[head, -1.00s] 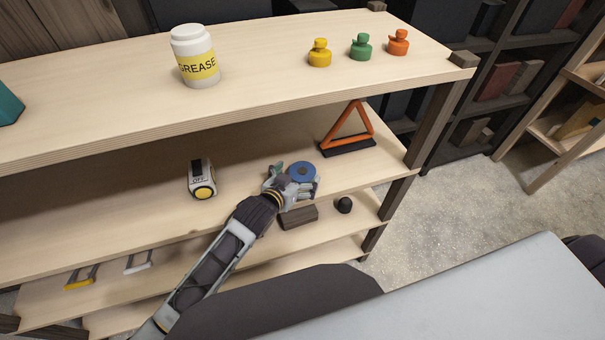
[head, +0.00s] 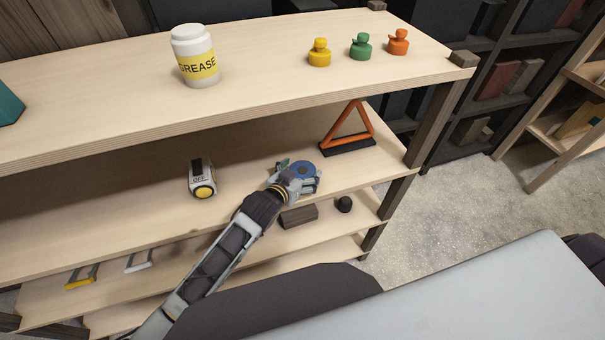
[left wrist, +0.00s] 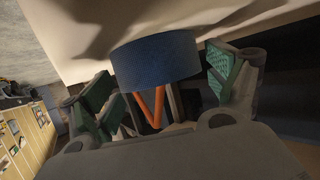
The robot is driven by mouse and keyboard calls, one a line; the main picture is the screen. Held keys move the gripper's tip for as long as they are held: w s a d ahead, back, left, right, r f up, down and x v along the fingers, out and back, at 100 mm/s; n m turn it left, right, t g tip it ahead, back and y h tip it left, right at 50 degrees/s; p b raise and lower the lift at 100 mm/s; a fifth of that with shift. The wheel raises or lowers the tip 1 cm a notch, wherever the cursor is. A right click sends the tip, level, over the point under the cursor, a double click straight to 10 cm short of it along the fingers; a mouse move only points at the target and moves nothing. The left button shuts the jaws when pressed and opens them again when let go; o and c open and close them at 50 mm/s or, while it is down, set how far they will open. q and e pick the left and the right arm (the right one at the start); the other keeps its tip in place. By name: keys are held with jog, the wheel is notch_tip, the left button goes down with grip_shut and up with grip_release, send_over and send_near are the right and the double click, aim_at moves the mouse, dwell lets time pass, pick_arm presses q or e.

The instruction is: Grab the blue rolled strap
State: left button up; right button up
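The blue rolled strap (head: 303,169) is a blue disc-like roll with a dark centre, on the second shelf near its front right. My left gripper (head: 299,178) reaches in from the front and is at the strap, partly hiding it. In the left wrist view the strap (left wrist: 155,60) sits between the two green-padded fingers of my left gripper (left wrist: 160,83). The fingers are spread, with a visible gap on each side of the roll. My right gripper is not in view.
An orange warning triangle (head: 347,130) stands behind the strap to the right. A tape measure (head: 202,178) lies to the left. The shelf above, with a grease jar (head: 195,56), overhangs. A dark block (head: 298,216) and a black knob (head: 344,204) are on the shelf below.

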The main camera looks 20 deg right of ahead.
aim_at(301, 173)
pick_arm(q)
jog(key=c, duration=0.8)
jog(key=shift+r, duration=0.1)
jog(key=shift+r, duration=4.95)
